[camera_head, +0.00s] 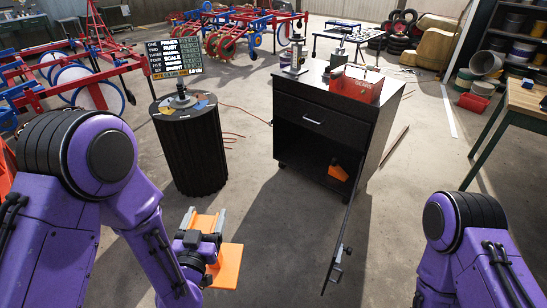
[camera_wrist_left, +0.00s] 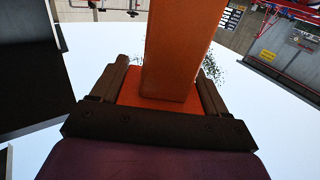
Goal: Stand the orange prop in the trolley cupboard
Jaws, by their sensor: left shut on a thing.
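My left gripper (camera_head: 207,222) is shut on the orange prop (camera_head: 230,266), held above the floor in front of the trolley. In the left wrist view the orange prop (camera_wrist_left: 178,50) sits between the two fingers (camera_wrist_left: 158,95) and extends away from the palm. The black trolley (camera_head: 310,120) stands at centre right. It has a drawer above and a dark open cupboard (camera_head: 305,155) below. The cupboard door (camera_head: 350,215) is swung out toward me on the right. My right gripper is out of the head view; only its purple upper arm shows.
Another orange piece (camera_head: 338,172) shows at the cupboard's right side. A red toolbox (camera_head: 355,84) sits on the trolley top. A black ribbed drum (camera_head: 188,145) with a sign stands left of the trolley. The floor between drum and trolley is mostly clear. A workbench (camera_head: 525,98) is at right.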

